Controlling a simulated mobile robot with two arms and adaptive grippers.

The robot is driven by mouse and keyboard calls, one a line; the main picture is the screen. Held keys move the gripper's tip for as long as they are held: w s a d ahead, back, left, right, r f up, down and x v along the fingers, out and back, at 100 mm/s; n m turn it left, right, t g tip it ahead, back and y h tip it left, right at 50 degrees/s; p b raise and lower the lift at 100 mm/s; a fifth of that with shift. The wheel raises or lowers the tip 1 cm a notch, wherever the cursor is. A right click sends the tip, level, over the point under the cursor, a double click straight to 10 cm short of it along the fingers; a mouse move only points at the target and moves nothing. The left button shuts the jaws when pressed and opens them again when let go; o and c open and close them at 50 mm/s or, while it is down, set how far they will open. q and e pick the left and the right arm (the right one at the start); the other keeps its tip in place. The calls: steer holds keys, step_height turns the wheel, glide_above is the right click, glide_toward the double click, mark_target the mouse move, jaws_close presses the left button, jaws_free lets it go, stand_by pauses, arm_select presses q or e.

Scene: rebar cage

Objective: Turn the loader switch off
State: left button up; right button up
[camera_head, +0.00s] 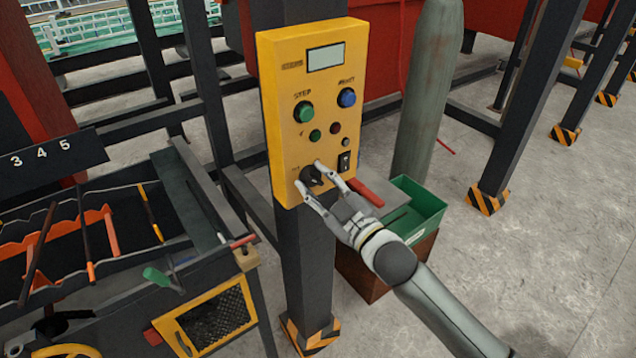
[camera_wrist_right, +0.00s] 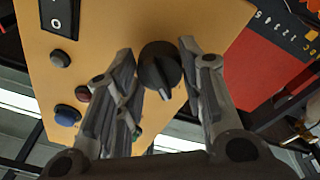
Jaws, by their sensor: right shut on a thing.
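The yellow control box (camera_head: 286,130) is mounted on a dark post. A black rotary knob (camera_head: 312,178) sits at its lower left. The knob also shows in the wrist view (camera_wrist_right: 160,66), with a pale pointer mark on its edge. My right gripper (camera_head: 308,174) is at the knob, one finger on each side, shut on it. The fingers hide part of the knob in the head view. My left gripper is not in view.
A green button (camera_head: 303,112) and a blue button (camera_head: 347,97) are higher on the box, below a display (camera_head: 325,57). A green bin (camera_head: 425,207) stands behind my arm. A tool rack (camera_head: 110,235) is at left.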

steer(key=o, duration=1)
steer(key=v, duration=1.2)
